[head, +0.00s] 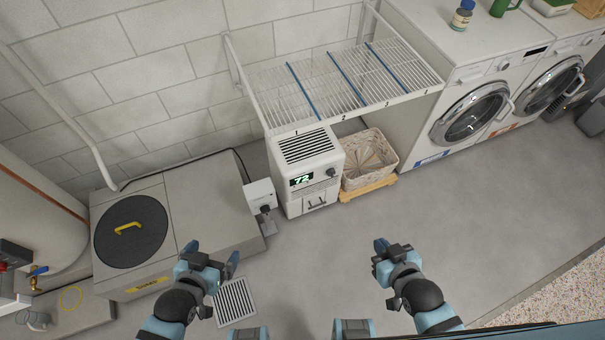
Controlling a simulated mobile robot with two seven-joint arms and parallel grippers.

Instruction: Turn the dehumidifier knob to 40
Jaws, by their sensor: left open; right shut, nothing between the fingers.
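The dehumidifier (295,204) is a white box on the floor below the wire shelf, with a dark slatted grille on top. Its small display (301,180) shows green digits that read like 72. The dark knob (331,172) is at the right of the display on the same front face; its pointer is too small to read. My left gripper (213,254) is open, in front of and to the left of the dehumidifier, apart from it. My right gripper (381,247) is shut and empty, in front of and to the right of it, well away from the knob.
A wicker basket (366,176) stands right of the dehumidifier. A wire shelf (345,85) overhangs behind it. A sump box with a round black lid (131,232) is at the left, a floor drain (235,302) in front. Washers (470,110) stand at the right. Open floor (320,270) lies between my grippers.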

